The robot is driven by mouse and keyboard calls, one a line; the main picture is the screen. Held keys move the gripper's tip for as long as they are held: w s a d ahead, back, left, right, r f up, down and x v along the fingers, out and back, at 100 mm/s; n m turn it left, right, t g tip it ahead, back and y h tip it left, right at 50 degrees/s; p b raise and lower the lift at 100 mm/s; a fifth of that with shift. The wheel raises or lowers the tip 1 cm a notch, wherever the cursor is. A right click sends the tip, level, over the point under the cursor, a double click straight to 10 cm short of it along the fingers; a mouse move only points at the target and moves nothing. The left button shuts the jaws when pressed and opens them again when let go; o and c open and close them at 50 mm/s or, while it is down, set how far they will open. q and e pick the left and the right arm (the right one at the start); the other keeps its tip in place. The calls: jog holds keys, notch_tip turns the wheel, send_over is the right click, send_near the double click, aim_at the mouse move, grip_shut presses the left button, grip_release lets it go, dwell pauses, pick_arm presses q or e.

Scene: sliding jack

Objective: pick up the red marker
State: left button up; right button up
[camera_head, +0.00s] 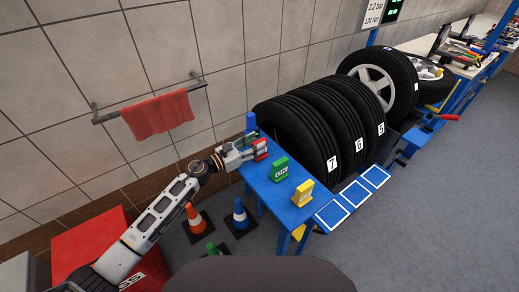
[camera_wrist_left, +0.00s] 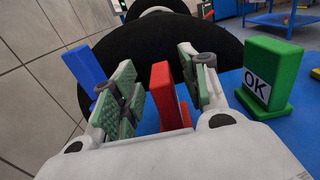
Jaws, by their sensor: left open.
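The red marker (camera_head: 261,149) is an upright block at the far left end of the blue table (camera_head: 270,193). In the left wrist view the red marker (camera_wrist_left: 164,92) stands between my finger pads, with a gap visible on the left. My left gripper (camera_head: 246,151) is open around it; its fingers also show in the left wrist view (camera_wrist_left: 160,76). The marker's lower part is partly hidden by the gripper body. My right gripper is not in view.
A green marker labelled OK (camera_wrist_left: 271,70) stands to the right; it also shows in the head view (camera_head: 279,167). A yellow marker (camera_head: 303,192) is nearer, and a blue marker (camera_wrist_left: 86,68) is left of the fingers. Tyres (camera_head: 290,130) stand behind; cones (camera_head: 240,215) are on the floor.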

pick_arm(q)
jog(key=shift+x, duration=1.2)
jog(key=shift+c, duration=0.3)
grip_shut()
